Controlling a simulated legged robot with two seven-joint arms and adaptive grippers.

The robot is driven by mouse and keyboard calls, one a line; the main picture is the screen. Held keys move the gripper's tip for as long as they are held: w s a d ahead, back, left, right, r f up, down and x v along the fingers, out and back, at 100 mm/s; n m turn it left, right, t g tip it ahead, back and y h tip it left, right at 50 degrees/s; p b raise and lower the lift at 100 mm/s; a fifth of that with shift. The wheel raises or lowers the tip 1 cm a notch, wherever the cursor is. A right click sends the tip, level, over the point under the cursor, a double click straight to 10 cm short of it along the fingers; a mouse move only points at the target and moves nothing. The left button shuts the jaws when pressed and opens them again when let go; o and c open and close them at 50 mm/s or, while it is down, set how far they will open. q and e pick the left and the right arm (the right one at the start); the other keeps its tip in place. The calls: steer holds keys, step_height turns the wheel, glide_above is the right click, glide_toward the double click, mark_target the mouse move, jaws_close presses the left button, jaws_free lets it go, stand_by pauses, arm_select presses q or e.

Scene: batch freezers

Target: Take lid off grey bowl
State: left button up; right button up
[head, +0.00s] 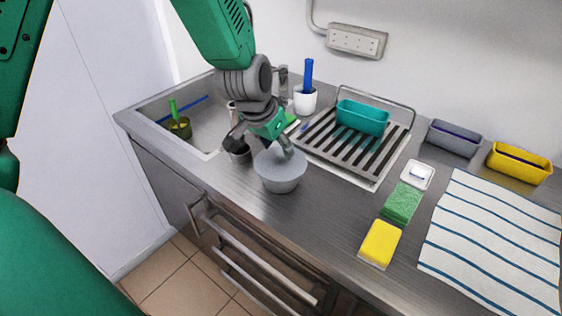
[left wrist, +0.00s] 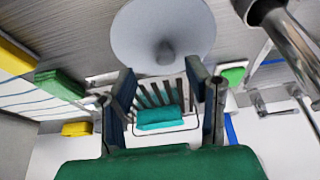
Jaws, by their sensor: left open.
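The grey bowl (head: 282,184) stands on the steel counter with its pale grey lid (head: 268,166) on top. In the left wrist view the lid (left wrist: 150,25) is a round disc with a small knob (left wrist: 165,52) at its middle. My left gripper (head: 262,147) is above the lid's back edge, its fingers spread. In the left wrist view the open fingers (left wrist: 160,72) point toward the knob, with nothing held between them. The head view does not show the knob clearly behind the gripper. My right gripper is not in view.
A sink (head: 150,112) lies left. A dish rack (head: 345,148) with a teal tub (head: 362,117) stands behind right. A white cup with a blue brush (head: 305,99) is behind. Green sponge (head: 402,203), yellow sponge (head: 380,243) and striped towel (head: 490,240) lie right. Counter before the bowl is clear.

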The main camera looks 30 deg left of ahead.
mark_target(281, 154)
arm_select(q)
steer(key=x, duration=0.4)
steer(key=shift+w+a+f, duration=0.2)
steer(key=shift+w+f, duration=0.05)
steer(key=shift+w, duration=0.1)
steer(key=shift+a+f, duration=0.15)
steer(key=shift+a, duration=0.05)
jaws_close()
steer(key=shift+d, duration=0.1)
